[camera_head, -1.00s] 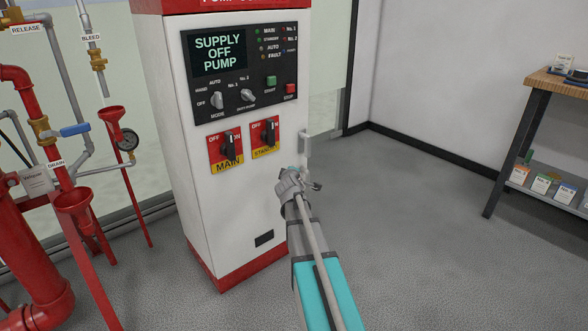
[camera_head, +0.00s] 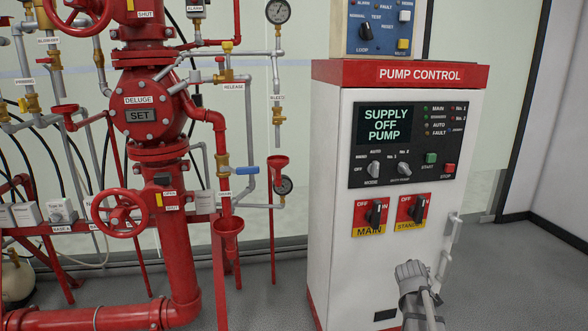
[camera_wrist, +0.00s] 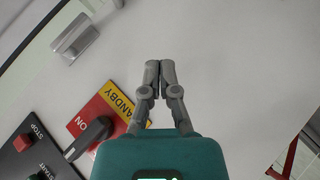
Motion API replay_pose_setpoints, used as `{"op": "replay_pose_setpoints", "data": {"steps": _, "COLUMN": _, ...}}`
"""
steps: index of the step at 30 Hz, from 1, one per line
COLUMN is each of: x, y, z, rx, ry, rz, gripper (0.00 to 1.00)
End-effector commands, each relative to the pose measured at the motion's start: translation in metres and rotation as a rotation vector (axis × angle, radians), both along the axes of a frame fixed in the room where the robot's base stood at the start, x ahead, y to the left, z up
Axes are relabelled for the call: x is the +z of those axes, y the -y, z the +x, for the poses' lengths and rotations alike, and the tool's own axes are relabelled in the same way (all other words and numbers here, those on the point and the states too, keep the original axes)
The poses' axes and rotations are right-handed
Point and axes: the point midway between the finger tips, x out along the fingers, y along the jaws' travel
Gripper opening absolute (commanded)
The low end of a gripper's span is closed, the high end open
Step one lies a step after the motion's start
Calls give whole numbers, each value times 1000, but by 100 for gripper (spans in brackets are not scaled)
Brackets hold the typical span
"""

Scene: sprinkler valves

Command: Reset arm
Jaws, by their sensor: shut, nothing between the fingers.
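My gripper (camera_wrist: 160,75) is shut and empty in the wrist view, its two fingertips together in front of the white cabinet face. In the head view my gripper and wrist (camera_head: 408,272) show at the lower right, in front of the pump control cabinet (camera_head: 345,230), below the STANDBY switch (camera_head: 416,211). The STANDBY switch also shows in the wrist view (camera_wrist: 92,135), left of my gripper. I cannot tell whether the fingers touch the cabinet.
A cabinet handle (camera_head: 449,247) sticks out right of my arm, and it also shows in the wrist view (camera_wrist: 75,40). The MAIN switch (camera_head: 373,213) is left of STANDBY. The red deluge valve (camera_head: 145,107) and piping fill the left. Open floor lies at the right.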

Motion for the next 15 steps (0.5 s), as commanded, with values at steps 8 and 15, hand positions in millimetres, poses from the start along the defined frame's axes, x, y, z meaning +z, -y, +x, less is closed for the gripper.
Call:
{"op": "replay_pose_setpoints", "data": {"steps": 8, "x": -19, "y": -90, "z": -74, "rx": -150, "ry": -199, "rz": 342, "gripper": 0}}
{"op": "replay_pose_setpoints", "data": {"steps": 15, "x": -27, "y": -162, "z": -141, "rx": -262, "ry": -405, "rz": 565, "gripper": 0}}
